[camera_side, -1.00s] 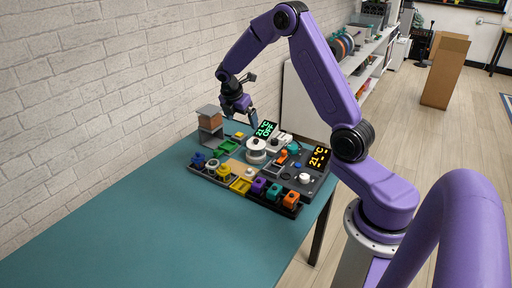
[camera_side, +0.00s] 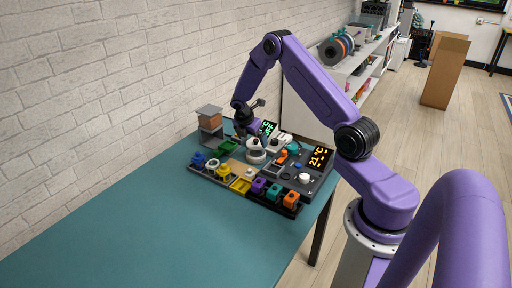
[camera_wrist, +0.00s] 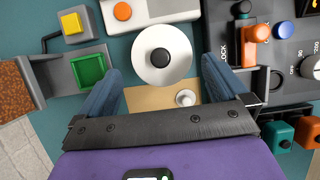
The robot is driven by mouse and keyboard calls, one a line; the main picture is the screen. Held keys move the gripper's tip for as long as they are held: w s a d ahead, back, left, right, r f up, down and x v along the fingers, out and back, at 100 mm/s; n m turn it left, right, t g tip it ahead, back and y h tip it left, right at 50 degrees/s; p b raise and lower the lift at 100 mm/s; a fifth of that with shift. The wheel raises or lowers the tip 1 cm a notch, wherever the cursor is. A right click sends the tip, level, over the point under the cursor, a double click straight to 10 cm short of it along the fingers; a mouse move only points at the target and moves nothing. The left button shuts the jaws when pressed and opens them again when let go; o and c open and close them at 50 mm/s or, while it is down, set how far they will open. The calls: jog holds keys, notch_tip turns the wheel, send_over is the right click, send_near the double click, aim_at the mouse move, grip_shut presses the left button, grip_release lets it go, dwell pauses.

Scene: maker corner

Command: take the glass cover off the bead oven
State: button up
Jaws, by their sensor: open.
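A round pale cover with a black knob (camera_wrist: 160,57) is seen from above in the wrist view; it appears to be the bead oven's cover, though I cannot tell that it is glass. In the side view the white round oven (camera_side: 256,157) stands among the gear on the table. My gripper (camera_wrist: 160,72) is open, with one blue finger left and one right of the cover's near part.
A control panel with an orange lever (camera_wrist: 257,33) is close to the right finger. A green tray (camera_wrist: 88,71) and yellow button (camera_wrist: 72,24) are at left. A small white knob (camera_wrist: 186,98) sits on a tan board. Bare teal table (camera_side: 150,225) lies in front.

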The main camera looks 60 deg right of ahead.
aim_at(255, 141)
jog(key=shift+x, duration=2.7)
jog(key=shift+s+d, duration=0.15)
jog(key=c, duration=0.9)
jog(key=shift+o, duration=0.2)
jog(key=shift+r, duration=0.1)
jog(key=shift+r, duration=0.15)
